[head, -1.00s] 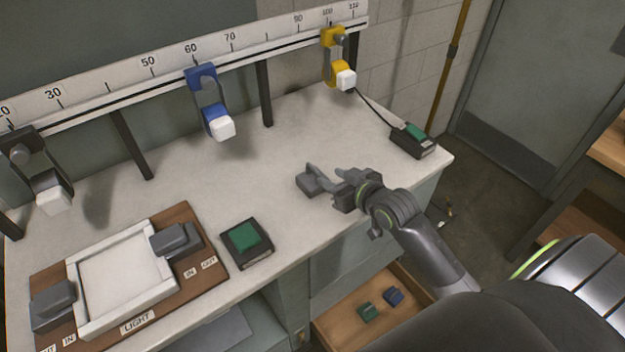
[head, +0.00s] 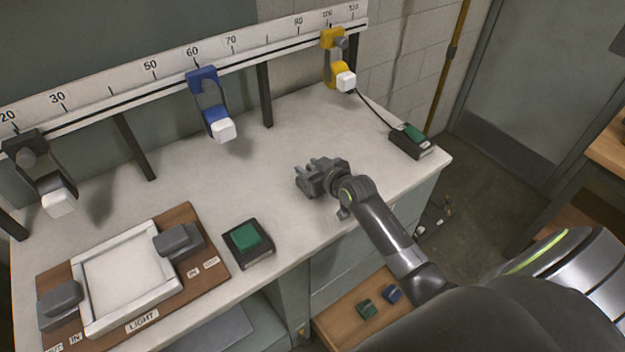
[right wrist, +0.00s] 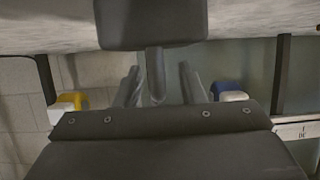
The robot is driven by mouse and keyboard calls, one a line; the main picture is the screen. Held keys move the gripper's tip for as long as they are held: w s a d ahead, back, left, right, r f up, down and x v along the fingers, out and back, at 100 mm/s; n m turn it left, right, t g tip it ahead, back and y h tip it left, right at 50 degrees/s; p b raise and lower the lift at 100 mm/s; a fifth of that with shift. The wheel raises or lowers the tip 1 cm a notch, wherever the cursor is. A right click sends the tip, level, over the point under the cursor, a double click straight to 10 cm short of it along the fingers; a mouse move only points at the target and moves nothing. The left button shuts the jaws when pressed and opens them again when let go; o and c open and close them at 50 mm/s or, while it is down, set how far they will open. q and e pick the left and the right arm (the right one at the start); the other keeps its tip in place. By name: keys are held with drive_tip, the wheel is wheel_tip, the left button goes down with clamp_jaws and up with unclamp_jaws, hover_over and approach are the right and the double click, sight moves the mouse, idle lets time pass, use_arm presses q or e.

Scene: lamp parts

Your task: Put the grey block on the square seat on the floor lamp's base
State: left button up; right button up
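My right gripper (head: 312,172) is above the white bench top, near its right part, with its fingers toward the wall. In the right wrist view its fingers (right wrist: 160,85) stand apart with a gap between them. A dark grey blocky shape (right wrist: 150,24) with a short rod shows beyond them in that view; I cannot tell whether it is part of my gripper or a separate thing. No floor lamp, base or square seat is in view, and I cannot pick out a loose grey block. My left gripper is not in view.
Black, blue (head: 208,100) and yellow (head: 338,62) lamps hang from a numbered rail. A brown board (head: 207,262) holds a LIGHT tray between two grey pieces. Two green-button boxes (head: 247,243) (head: 411,140) sit on the bench. An open drawer (head: 345,318) holds green and blue blocks.

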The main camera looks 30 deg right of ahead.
drive_tip(key=shift+w+f, duration=0.15)
drive_tip(key=shift+w, duration=0.1)
clamp_jaws()
idle(1.3)
drive_tip(key=shift+w+r, duration=0.1)
drive_tip(key=shift+r, duration=0.1)
